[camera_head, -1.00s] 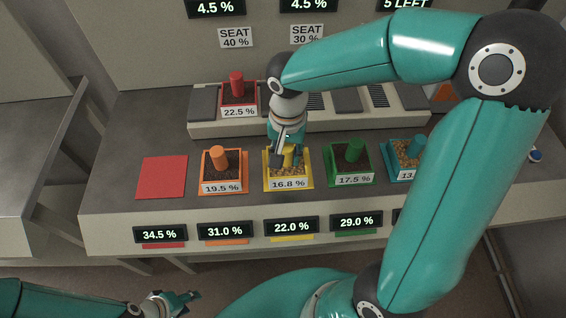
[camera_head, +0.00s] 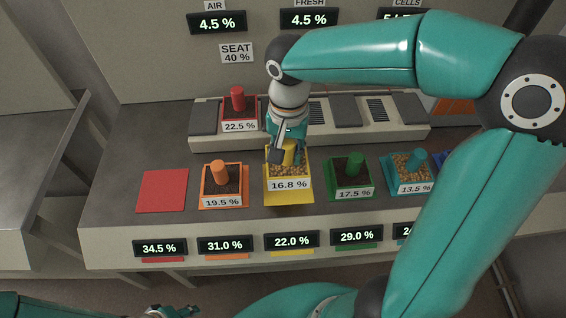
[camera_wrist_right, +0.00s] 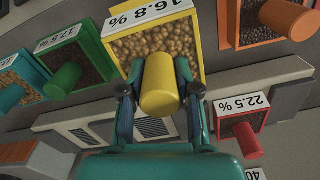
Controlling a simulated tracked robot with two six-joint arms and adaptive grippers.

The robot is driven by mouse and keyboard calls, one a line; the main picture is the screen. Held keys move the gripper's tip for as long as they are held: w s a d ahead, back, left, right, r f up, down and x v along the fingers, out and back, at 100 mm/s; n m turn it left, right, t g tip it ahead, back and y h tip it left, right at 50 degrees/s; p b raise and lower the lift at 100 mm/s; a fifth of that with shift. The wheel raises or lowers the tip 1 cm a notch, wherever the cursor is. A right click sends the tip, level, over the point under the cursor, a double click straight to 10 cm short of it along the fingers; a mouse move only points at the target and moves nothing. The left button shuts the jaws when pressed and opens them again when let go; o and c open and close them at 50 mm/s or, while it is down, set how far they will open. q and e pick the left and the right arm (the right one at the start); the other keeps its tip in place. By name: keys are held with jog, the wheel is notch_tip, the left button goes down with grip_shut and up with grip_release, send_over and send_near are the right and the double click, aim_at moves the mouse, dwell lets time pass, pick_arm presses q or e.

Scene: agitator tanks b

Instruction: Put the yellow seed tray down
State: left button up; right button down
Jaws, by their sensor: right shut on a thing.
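The yellow seed tray (camera_head: 289,185) holds tan seeds and has a "16.8 %" label and a yellow knob (camera_wrist_right: 160,85). My right gripper (camera_head: 287,150) is shut on the knob from above, and its two fingers flank it in the right wrist view. The tray hangs a little above a yellow mat (camera_head: 289,198) on the bench, roughly over it. The gripper hides part of the knob and the tray's back in the head view. My left gripper (camera_head: 175,311) is at the bottom edge, mostly cut off.
The orange tray (camera_head: 221,188) stands left of it and the green tray (camera_head: 350,178) right, with a teal tray (camera_head: 408,173) beyond. A bare red mat (camera_head: 163,190) lies far left. A red tray (camera_head: 239,117) sits on the raised seat row (camera_head: 205,121) behind.

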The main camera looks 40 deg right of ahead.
notch_tip(320, 180, up, 13)
jog(key=shift+f+p, duration=0.15)
jog(key=shift+p, duration=0.35)
jog(key=w+d+r+n+p, duration=0.1)
jog(key=w+d+r, duration=0.2)
jog(key=r, duration=0.2)
jog(key=w+d+r+n, duration=0.1)
jog(key=w+d+r, duration=0.1)
jog(key=w+r, duration=0.15)
jog(key=w+d+f+m+p, duration=0.1)
jog(key=w+d+m+p, duration=0.3)
jog(key=d, duration=0.6)
jog(key=shift+w+d+f+n+b, duration=0.25)
jog(key=shift+f+b, duration=0.65)
jog(key=shift+f, duration=2.65)
jog(key=shift+w+d+f+n+b, duration=0.1)
jog(key=shift+f+n+b, duration=0.55)
jog(key=shift+f, duration=2.85)
jog(key=shift+w+d+f+n+b, duration=0.15)
jog(key=shift+f+b, duration=0.95)
jog(key=shift+f, duration=2.45)
jog(key=shift+f, duration=0.1)
